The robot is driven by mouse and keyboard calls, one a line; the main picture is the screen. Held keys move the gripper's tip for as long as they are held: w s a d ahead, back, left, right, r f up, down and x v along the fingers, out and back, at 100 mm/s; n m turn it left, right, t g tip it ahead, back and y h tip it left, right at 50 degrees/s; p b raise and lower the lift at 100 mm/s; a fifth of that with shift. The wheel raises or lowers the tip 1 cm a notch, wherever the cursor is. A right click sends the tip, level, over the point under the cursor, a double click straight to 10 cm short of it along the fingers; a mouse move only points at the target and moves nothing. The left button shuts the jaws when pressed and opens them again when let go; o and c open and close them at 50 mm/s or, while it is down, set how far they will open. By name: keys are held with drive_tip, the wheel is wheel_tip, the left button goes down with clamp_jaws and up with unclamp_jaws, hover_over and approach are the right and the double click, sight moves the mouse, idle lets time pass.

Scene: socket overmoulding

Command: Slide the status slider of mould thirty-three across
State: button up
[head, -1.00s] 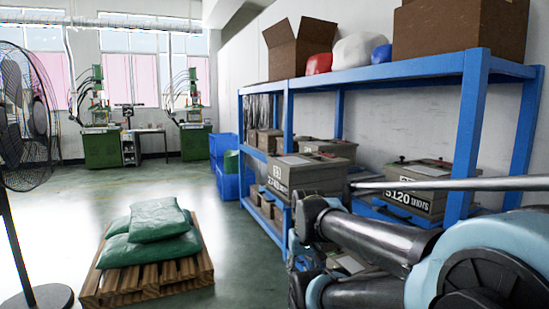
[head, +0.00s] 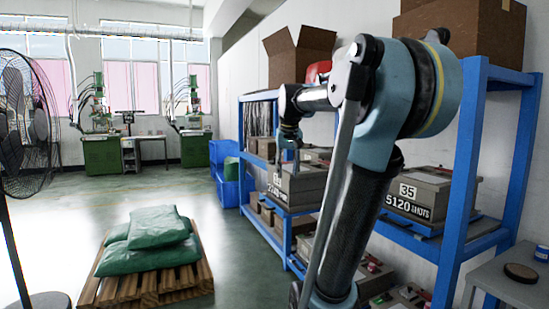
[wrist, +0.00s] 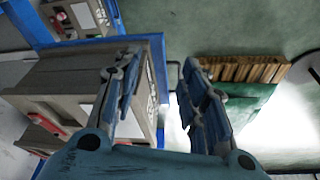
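A grey-brown mould box (head: 305,188) with white shot-count lettering sits on the middle shelf in the head view. Its number plate is partly covered by my gripper and too small to read surely. A box marked 35 (head: 418,193) stands to its right. My gripper (head: 288,160) points down in front of the first box's face, near its top edge. In the wrist view my gripper (wrist: 158,68) has its two fingers spread with nothing between them. A box (wrist: 45,82) with a white label and a red part (wrist: 48,124) lies left of the fingers. I cannot make out a status slider.
The blue rack (head: 455,215) has posts and shelf edges near my arm, with more boxes on its lower shelf. A pallet (head: 150,288) with green sacks (head: 150,245) stands on the floor at left, beside a fan (head: 22,135). Open floor lies between pallet and rack.

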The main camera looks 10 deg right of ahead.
drive_tip(key=w+r+t, duration=0.1)
drive_tip(key=w+r, duration=0.7)
drive_tip(key=w, duration=0.5)
drive_tip(key=w+r, duration=0.8)
drive_tip(key=w, duration=0.4)
drive_tip(key=shift+m, duration=0.3)
drive_tip(key=x, duration=1.7)
drive_tip(key=shift+w+a+f, duration=0.1)
drive_tip(key=shift+w+a, duration=0.05)
drive_tip(key=shift+a, duration=0.1)
drive_tip(key=shift+c, duration=0.3)
clamp_jaws()
